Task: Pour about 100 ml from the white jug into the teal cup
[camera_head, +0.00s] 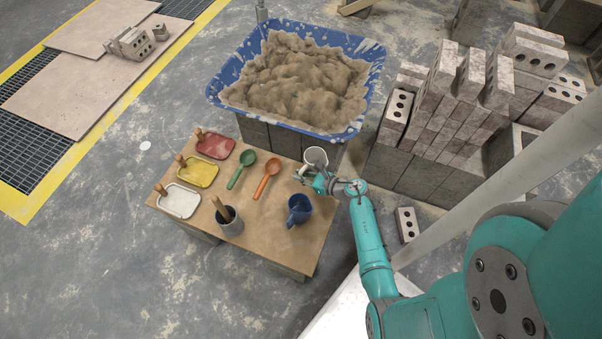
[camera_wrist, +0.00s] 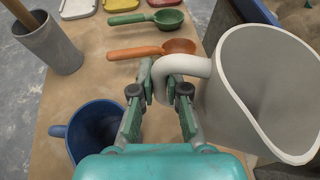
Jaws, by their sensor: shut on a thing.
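The white jug (camera_head: 316,156) is at the table's back right corner in the head view. It fills the right of the wrist view (camera_wrist: 262,85), its handle pointing at my gripper. My gripper (camera_wrist: 160,92) is shut on this handle; it also shows in the head view (camera_head: 318,177). The jug looks about upright; I cannot tell whether it touches the table or what is in it. No clearly teal cup shows. A blue cup (camera_head: 299,208) with a handle stands on the table in front of my gripper, and at lower left in the wrist view (camera_wrist: 95,128), partly hidden by my gripper.
The table (camera_head: 265,225) also bears a grey pot (camera_head: 229,222) with sticks, green (camera_head: 241,169) and orange (camera_head: 267,178) scoops, and red, yellow and white trays (camera_head: 179,201) at left. A blue tub (camera_head: 225,75) of mortar stands behind. Stacked bricks (camera_head: 440,105) stand at right.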

